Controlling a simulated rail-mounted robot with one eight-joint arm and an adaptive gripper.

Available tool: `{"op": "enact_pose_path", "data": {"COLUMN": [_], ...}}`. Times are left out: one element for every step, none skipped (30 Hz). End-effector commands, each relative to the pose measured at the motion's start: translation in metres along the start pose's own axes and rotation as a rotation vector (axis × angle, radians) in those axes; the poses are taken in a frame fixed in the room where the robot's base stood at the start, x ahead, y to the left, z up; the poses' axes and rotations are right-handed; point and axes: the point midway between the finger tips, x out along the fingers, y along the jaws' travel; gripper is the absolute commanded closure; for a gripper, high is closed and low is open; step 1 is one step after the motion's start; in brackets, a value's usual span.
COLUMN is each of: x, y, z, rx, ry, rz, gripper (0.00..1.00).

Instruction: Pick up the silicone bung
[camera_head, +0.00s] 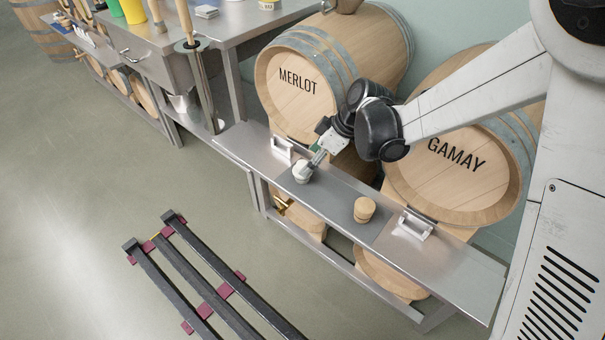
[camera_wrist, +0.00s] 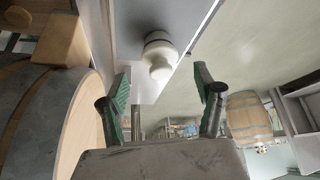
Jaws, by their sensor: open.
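The silicone bung (camera_head: 302,173) is a small off-white stopper on the grey strip of the steel shelf, below the MERLOT barrel. In the wrist view the pale bung (camera_wrist: 160,56) shows at upper middle, ahead of my fingers and roughly centred between their lines. My gripper (camera_head: 316,160) is just beside and above the bung in the head view, its fingertips close to it. In the wrist view my gripper (camera_wrist: 162,80) has its two green-padded fingers spread apart with nothing between them. Whether a fingertip touches the bung is hard to tell.
A wooden bung (camera_head: 364,209) stands on the shelf to the right. Metal brackets stand at the left (camera_head: 282,150) and right (camera_head: 415,224). The MERLOT barrel (camera_head: 290,95) and GAMAY barrel (camera_head: 465,175) lie behind the shelf (camera_head: 455,268). A dark rack (camera_head: 190,270) lies on the floor.

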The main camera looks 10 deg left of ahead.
Motion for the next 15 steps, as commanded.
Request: {"op": "enact_pose_path", "data": {"x": [0.004, 0.007, 0.011, 0.015, 0.02, 0.026, 0.031, 0.035, 0.041, 0.044, 0.047, 0.049, 0.051, 0.051, 0.051], "y": [0.0, 0.0, 0.0, -0.001, -0.001, -0.001, -0.001, -0.001, -0.001, -0.001, -0.001, -0.001, -0.001, -0.001, -0.001], "z": [0.0, 0.001, 0.001, 0.001, 0.001, 0.001, 0.001, 0.002, 0.001, 0.001, 0.001, 0.001, 0.001, 0.001, 0.0], "rx": [-0.001, -0.001, -0.001, -0.001, -0.002, -0.002, -0.003, -0.003, -0.002, -0.002, -0.001, -0.001, 0.0, 0.0, 0.0], "ry": [0.0, 0.0, 0.0, 0.0, 0.0, 0.0, 0.0, 0.0, 0.0, 0.0, 0.0, 0.0, 0.0, 0.0, 0.0], "rz": [0.0, 0.0, 0.0, 0.0, 0.0, 0.0, 0.0, 0.0, 0.0, 0.0, 0.001, 0.001, 0.001, 0.001, 0.001], "gripper": [0.35, 0.35, 0.35, 0.35, 0.35, 0.35, 0.35, 0.35, 0.35, 0.35, 0.35, 0.35, 0.35, 0.35, 0.35]}}
